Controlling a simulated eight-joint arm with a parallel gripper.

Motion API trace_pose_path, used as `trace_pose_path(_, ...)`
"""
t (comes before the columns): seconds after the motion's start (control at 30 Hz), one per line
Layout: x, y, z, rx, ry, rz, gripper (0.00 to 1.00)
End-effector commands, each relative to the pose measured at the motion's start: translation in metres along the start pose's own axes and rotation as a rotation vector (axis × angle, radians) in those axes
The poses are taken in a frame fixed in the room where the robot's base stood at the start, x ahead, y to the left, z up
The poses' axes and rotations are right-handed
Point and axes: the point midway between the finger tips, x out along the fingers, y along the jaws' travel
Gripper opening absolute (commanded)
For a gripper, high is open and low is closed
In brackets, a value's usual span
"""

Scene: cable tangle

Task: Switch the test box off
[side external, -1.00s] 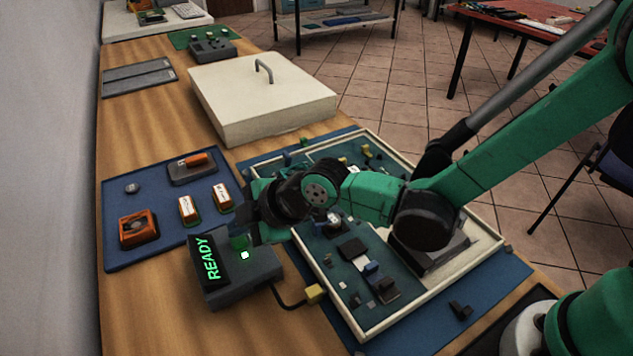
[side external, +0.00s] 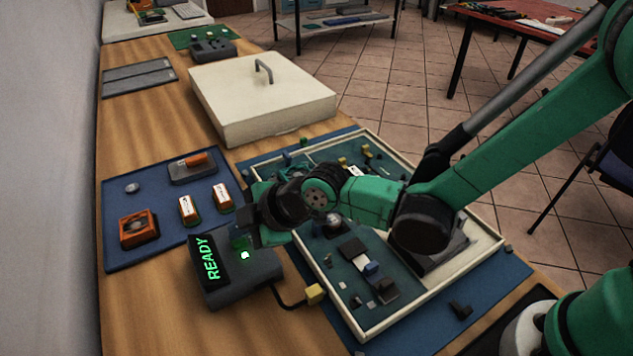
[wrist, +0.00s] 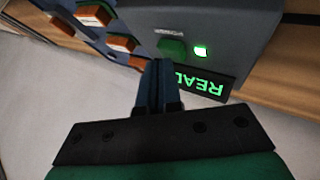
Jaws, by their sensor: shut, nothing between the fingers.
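The test box (side external: 238,287) is a grey box on the wooden bench, with a dark display reading READY (side external: 210,261) in green. A lit green-white lamp (side external: 245,255) is on its top. A green switch or button (wrist: 171,48) sits beside the lamp in the wrist view; its position is hard to tell. My gripper (wrist: 158,64) is shut and empty, its fingertips close to the green switch. I cannot tell if they touch it. In the side view the gripper and wrist partly hide the box's far edge.
A blue mat (side external: 160,253) with orange and white parts lies left of the box. A framed green board (side external: 345,329) lies to the right, joined to the box by a black cable with a yellow plug (side external: 314,293). A cream lid (side external: 225,105) stands behind.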

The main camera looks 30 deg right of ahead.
Motion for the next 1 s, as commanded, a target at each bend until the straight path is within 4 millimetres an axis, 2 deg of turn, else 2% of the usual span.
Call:
trace_pose_path(0.43, 0.0023, -0.0017, 0.0018, 0.0, 0.0, 0.0, 0.0)
trace_pose_path(1.0, -0.007, 0.0051, -0.005, 0.0, 0.0, 0.0, 0.0)
